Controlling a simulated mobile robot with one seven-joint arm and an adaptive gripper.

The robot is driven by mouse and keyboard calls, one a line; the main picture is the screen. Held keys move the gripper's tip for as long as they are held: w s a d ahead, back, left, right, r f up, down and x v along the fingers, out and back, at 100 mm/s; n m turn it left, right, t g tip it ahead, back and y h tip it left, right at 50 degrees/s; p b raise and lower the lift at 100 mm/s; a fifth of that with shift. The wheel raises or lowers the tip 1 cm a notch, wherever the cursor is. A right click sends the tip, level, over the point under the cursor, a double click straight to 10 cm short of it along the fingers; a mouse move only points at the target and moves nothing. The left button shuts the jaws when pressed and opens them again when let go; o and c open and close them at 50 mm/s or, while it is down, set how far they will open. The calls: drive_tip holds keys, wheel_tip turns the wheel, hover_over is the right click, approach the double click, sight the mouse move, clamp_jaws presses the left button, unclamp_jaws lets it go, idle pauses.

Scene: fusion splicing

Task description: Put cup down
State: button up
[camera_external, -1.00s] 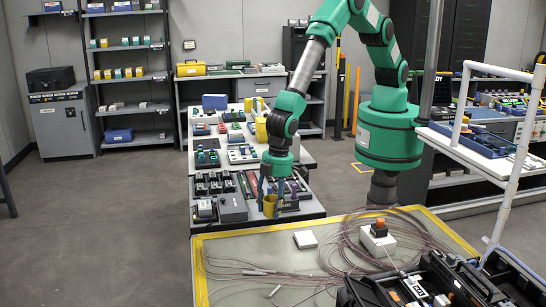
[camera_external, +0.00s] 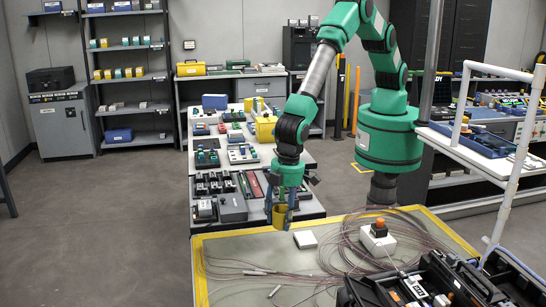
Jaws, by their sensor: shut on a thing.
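The cup (camera_external: 279,215) is small and dull yellow. It is between the fingers of my gripper (camera_external: 281,212), at the far edge of the yellow-bordered table (camera_external: 228,262). My gripper points down and is shut on the cup, which looks upright. The fingers hide part of the cup. I cannot tell whether the cup's base touches the table or is a little above it.
A white flat box (camera_external: 305,239) lies just right of the cup. Coiled thin cable (camera_external: 350,250) and a white box with an orange top (camera_external: 377,236) are further right. A black open case (camera_external: 420,285) fills the front right. The table's left part is fairly clear.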

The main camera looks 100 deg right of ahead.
drive_tip(key=s+a+r+b, duration=0.2)
drive_tip(key=s+a, duration=0.4)
drive_tip(key=a, duration=0.7)
drive_tip(key=s+a+r+b, duration=0.2)
drive_tip(key=s+a, duration=0.5)
drive_tip(key=a, duration=0.6)
drive_tip(key=shift+s+r+n+g, duration=0.15)
drive_tip(key=shift+r+n+g, duration=0.05)
drive_tip(key=shift+n+g, duration=0.1)
drive_tip(key=shift+a+f, duration=0.1)
drive_tip(key=shift+f+b, duration=0.4)
drive_tip(key=shift+f, duration=2.65)
drive_tip(key=shift+f, duration=1.9)
drive_tip(key=shift+b, duration=0.3)
drive_tip(key=o, duration=1.3)
drive_tip(key=shift+f, duration=0.1)
